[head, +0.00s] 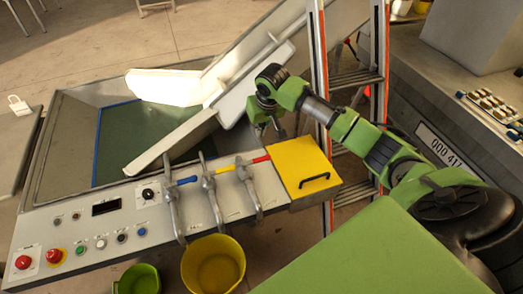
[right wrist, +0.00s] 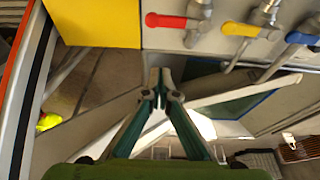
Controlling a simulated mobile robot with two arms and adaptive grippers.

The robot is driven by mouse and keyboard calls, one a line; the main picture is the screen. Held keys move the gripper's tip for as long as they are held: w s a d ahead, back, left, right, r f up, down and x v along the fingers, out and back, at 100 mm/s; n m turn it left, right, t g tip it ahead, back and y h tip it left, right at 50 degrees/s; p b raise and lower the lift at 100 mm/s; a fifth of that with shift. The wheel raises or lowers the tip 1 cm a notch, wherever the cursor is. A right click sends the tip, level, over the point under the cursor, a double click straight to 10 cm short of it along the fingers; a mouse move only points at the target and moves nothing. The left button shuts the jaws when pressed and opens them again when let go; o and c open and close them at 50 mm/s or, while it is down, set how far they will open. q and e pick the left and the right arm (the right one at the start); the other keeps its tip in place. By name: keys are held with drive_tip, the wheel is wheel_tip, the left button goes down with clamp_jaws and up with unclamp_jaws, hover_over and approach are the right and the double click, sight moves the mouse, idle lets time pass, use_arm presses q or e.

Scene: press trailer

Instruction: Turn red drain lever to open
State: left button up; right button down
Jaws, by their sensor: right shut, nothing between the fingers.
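The red drain lever (head: 259,160) is the rightmost of three coloured levers on valves along the front panel of the press. It lies about level with the panel and points left-right. It also shows near the top of the right wrist view (right wrist: 166,21), on its grey valve (right wrist: 198,22). My right gripper (head: 280,133) hangs behind the panel, beyond the red lever and apart from it. In the right wrist view its fingers (right wrist: 160,76) are together with nothing between them. My left gripper is not seen.
A yellow lever (head: 223,170) and a blue lever (head: 183,181) sit left of the red one. A yellow box (head: 298,162) with a black handle is close on the right, before a ladder (head: 320,80). A yellow bucket (head: 232,275) and green bucket (head: 138,279) stand below.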

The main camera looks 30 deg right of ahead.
sight(255, 161)
drive_tip(key=p+x, duration=0.1)
drive_tip(key=x, duration=0.8)
drive_tip(key=shift+f, duration=0.35)
drive_tip(key=s+p, duration=0.1)
drive_tip(key=s, duration=0.1)
drive_tip(key=s+p, duration=0.1)
drive_tip(key=p, duration=0.1)
drive_tip(key=shift+s+a+r, duration=0.1)
drive_tip(key=shift+s+a, duration=0.3)
